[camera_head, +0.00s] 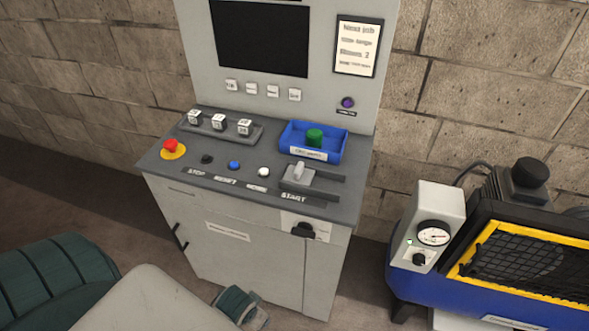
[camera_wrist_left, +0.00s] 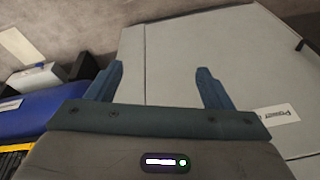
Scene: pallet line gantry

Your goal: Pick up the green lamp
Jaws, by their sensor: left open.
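The green lamp (camera_head: 314,137) is a short green cylinder. It stands upright in a blue tray (camera_head: 335,149) at the right rear of the console's sloped top. My left gripper (camera_wrist_left: 160,70) is open and empty in the left wrist view, its two blue-grey fingers spread before the grey cabinet front. In the head view the teal end of my left arm shows low, in front of the console and well below and apart from the lamp. The lamp is not in the left wrist view. My right gripper is not in view.
A screen panel rises behind. A blue machine (camera_head: 520,309) with a gauge stands right.

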